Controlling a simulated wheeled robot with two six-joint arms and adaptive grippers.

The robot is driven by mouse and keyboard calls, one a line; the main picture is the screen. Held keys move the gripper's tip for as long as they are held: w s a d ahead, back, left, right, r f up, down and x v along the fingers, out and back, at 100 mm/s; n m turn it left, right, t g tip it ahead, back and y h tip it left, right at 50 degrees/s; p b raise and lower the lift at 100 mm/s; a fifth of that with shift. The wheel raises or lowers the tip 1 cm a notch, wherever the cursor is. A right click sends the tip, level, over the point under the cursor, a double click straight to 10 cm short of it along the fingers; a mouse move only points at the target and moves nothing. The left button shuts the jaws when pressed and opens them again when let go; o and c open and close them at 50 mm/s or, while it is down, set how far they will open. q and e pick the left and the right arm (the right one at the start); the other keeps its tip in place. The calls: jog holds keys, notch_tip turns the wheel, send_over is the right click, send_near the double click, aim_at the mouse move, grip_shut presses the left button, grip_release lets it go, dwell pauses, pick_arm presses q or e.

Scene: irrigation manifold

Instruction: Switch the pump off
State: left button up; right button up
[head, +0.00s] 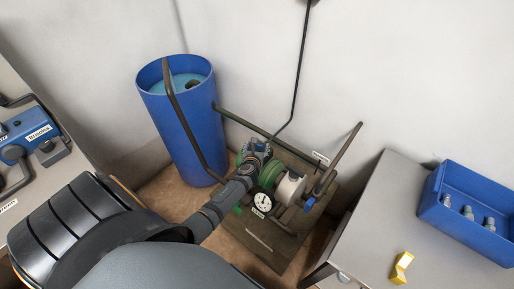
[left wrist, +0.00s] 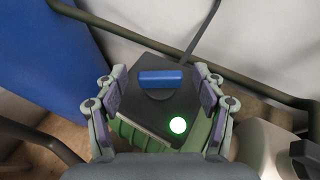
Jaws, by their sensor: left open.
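The pump's black switch box (left wrist: 150,105) lies between my left gripper's fingers in the left wrist view. It has a blue knob (left wrist: 166,78) whose bar lies crosswise in that view, and a green lamp (left wrist: 178,125) that is lit. The green motor body (left wrist: 128,133) shows beneath the box. My left gripper (left wrist: 162,86) is open, with one finger on each side of the box; I cannot tell whether they touch it. In the head view my left gripper (head: 256,150) is over the pump (head: 290,188) and mostly hides the box. My right gripper is not in view.
A blue barrel (head: 186,125) stands left of the pump, with pipes and a cable (head: 298,70) nearby. A gauge (head: 263,202) sits on the pump's front. A grey cabinet (head: 375,215) with a blue bin (head: 445,215) and a yellow piece (head: 401,267) is at right.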

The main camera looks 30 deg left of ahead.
pick_arm(q)
jog(key=c, duration=1.2)
jog(key=shift+o, duration=0.2)
jog(key=n+g+y+b, duration=0.1)
jog(key=n+y+b, duration=0.1)
jog(key=shift+w+d+f+n+g, duration=0.15)
jog(key=shift+d+n+g, duration=0.1)
jog(key=shift+n+g, duration=0.15)
jog(key=n+g+y+b, duration=0.3)
jog(key=shift+w+d, duration=0.15)
jog(key=n+g+y+b, duration=0.1)
jog(key=b, duration=0.1)
jog(key=n+g+b, duration=0.2)
jog(key=n+g+y+b, duration=0.1)
jog(key=n+g, duration=0.1)
jog(key=shift+w+f+y+b, duration=0.1)
jog(key=shift+w+y+b, duration=0.2)
jog(key=shift+b, duration=0.1)
jog(key=shift+r+n+g+b, duration=0.2)
jog(key=shift+n+g+b, duration=0.8)
jog(key=shift+g+b, duration=0.25)
